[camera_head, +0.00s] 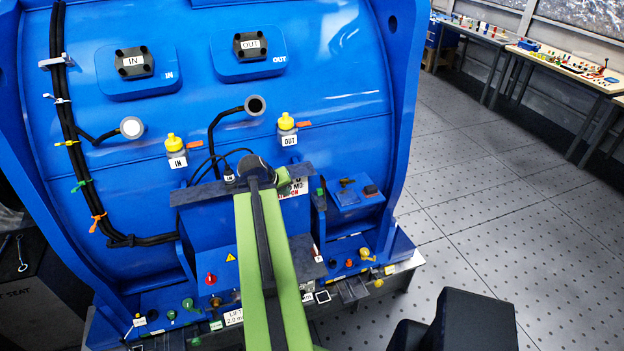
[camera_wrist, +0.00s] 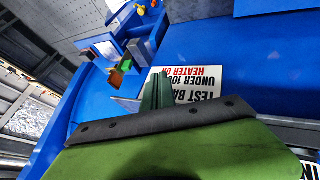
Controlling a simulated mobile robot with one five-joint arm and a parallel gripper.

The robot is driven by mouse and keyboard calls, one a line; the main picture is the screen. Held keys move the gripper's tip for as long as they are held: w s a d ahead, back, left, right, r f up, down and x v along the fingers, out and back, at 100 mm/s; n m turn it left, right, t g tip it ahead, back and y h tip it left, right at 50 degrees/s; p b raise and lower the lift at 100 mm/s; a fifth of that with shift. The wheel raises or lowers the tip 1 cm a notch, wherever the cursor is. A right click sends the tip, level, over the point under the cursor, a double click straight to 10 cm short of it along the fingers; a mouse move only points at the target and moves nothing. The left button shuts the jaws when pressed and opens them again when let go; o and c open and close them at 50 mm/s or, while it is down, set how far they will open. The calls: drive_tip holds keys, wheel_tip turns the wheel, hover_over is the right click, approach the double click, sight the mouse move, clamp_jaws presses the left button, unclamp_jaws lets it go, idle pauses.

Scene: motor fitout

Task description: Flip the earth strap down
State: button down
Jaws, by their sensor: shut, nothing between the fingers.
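My gripper (camera_wrist: 157,92) is shut and empty; its green fingers stand together in front of a white sign (camera_wrist: 205,85) with red and black lettering. In the head view my green arm reaches up to the blue motor housing (camera_head: 330,105) and hides much of what lies behind it. I cannot pick out the earth strap with certainty. In the wrist view a small orange-brown piece (camera_wrist: 126,65) with a green part (camera_wrist: 115,79) stands on the blue surface, left of and beyond my fingers. A gap shows between it and the fingers in the picture.
A small blue box (camera_head: 354,198) with dark fittings stands right of the sign. Yellow-capped bottles (camera_head: 175,150) sit on the housing above. Black cables (camera_head: 75,150) run down its left side. The tiled floor (camera_head: 500,200) at right is clear; workbenches (camera_head: 565,70) stand beyond.

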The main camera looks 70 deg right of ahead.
sight(321, 190)
drive_tip(key=shift+m+g, duration=0.4)
drive_tip(key=s+d, duration=0.1)
drive_tip(key=s+d+r, duration=0.1)
drive_tip(key=s, duration=0.1)
drive_tip(key=s+d, duration=0.1)
drive_tip(key=shift+s+r, duration=0.35)
drive_tip(key=shift+s, duration=0.05)
drive_tip(key=b+x, duration=0.7)
drive_tip(key=x, duration=0.3)
